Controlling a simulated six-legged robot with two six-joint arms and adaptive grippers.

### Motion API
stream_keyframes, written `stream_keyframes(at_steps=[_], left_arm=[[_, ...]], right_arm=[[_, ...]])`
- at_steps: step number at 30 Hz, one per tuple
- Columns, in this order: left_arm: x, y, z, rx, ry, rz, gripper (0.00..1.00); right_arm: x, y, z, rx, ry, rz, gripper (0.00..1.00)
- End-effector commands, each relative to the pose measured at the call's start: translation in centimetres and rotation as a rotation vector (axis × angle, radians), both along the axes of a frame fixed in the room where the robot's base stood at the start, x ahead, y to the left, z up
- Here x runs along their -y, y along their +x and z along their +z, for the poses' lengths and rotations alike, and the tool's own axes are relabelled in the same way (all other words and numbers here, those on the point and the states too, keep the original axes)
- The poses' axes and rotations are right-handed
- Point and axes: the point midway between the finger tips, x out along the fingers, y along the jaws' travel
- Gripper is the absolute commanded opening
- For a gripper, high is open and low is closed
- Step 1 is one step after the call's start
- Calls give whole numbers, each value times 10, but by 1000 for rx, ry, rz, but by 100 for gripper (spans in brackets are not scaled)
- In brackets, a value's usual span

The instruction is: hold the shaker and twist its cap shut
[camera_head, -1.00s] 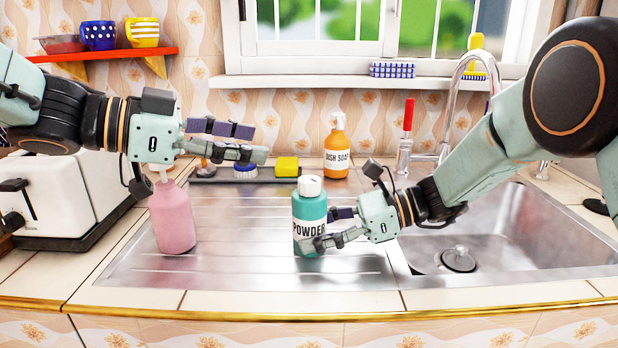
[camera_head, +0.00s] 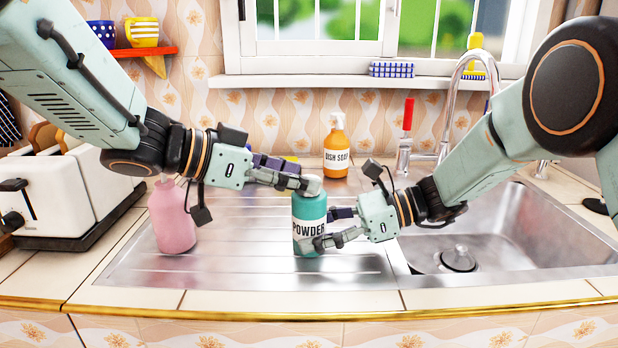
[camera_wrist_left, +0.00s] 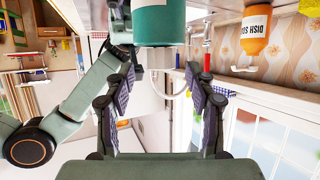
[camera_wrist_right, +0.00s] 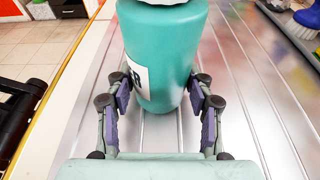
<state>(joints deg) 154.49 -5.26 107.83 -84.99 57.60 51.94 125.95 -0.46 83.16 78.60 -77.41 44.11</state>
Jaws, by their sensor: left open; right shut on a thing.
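The shaker is a teal bottle labelled POWDER (camera_head: 310,215) standing upright on the steel drainboard. Its white cap (camera_head: 312,184) sits on top, partly hidden by my left fingers. My right gripper (camera_head: 336,225) is shut on the bottle's body from the right; in the right wrist view the fingers press both sides of the teal body (camera_wrist_right: 165,60). My left gripper (camera_head: 300,178) is open at cap height, its fingers reaching the cap from the left. In the left wrist view the teal body (camera_wrist_left: 158,22) shows beyond the open fingers (camera_wrist_left: 160,85).
A pink bottle (camera_head: 172,218) stands at left, below my left arm, near the white toaster (camera_head: 70,190). An orange dish soap bottle (camera_head: 336,150) stands behind. The sink basin (camera_head: 500,235) and tap (camera_head: 455,100) are at right. The front drainboard is clear.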

Motion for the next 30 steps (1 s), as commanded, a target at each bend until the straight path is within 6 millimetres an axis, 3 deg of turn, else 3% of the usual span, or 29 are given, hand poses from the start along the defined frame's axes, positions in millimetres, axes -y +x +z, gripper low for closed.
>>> stream_keyframes(at_steps=[7, 17, 30], left_arm=[[22, 11, -10, -1, 1, -1, 55], [25, 12, -11, 0, -1, 0, 55], [25, 12, -11, 0, -1, 0, 20]], right_arm=[[0, 0, 0, 0, 0, 0, 20], [0, 0, 0, 0, 0, 0, 20], [0, 0, 0, 0, 0, 0, 20]])
